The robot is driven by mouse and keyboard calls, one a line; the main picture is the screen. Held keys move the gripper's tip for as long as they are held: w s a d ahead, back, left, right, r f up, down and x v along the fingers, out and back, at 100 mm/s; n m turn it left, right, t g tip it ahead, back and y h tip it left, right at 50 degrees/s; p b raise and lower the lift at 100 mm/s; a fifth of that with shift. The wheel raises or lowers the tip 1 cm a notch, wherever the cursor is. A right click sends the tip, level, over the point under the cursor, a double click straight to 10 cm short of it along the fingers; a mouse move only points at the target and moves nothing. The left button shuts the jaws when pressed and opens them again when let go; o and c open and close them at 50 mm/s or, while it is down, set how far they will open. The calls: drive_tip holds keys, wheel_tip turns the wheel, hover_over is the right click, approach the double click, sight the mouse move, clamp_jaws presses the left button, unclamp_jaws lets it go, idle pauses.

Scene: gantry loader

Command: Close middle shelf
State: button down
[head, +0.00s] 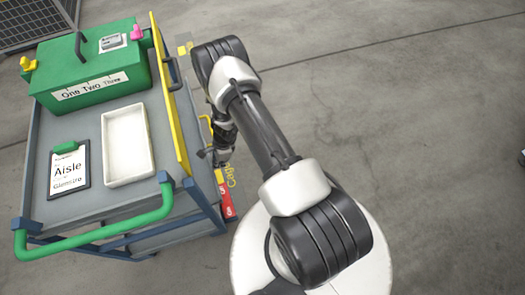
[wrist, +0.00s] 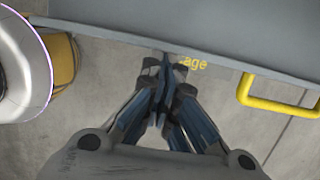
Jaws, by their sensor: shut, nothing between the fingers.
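A grey cart (head: 92,205) stands at the left in the head view. At its right side, low down, a grey shelf front with yellow lettering (head: 229,176) and a yellow handle (head: 206,124) shows, partly hidden by my arm. In the wrist view a grey panel (wrist: 230,30) spans the top, with yellow lettering (wrist: 193,64) at its edge and a yellow handle (wrist: 276,104) to the right. I cannot tell which shelf level this is. My gripper (wrist: 165,66) is shut and empty, its tips close to the lettered edge, left of the handle; contact is unclear. It also shows beside the cart (head: 210,154).
On the cart top are a green box (head: 88,75), a white tray (head: 128,143) and a clipboard (head: 69,172). A yellow panel (head: 169,98) stands along its right edge. A red labelled strip (head: 224,203) shows low down.

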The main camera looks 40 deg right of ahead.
drive_tip(key=shift+w+a, duration=0.25)
drive_tip(key=shift+a, duration=0.55)
drive_tip(key=shift+w+a, duration=0.2)
drive_tip(key=shift+a, duration=0.55)
drive_tip(key=shift+w+a, duration=0.25)
drive_tip(key=shift+a, duration=0.55)
drive_tip(key=shift+d+b, duration=0.3)
drive_tip(key=shift+d, duration=0.2)
drive_tip(key=s+d+r+p, duration=0.2)
drive_tip(key=d+r, duration=0.3)
drive_tip(key=r, duration=0.4)
drive_tip(key=shift+d+r+p, duration=0.2)
drive_tip(key=shift+r+p, duration=0.15)
drive_tip(key=shift+p, duration=0.4)
drive_tip(key=shift+w, duration=0.1)
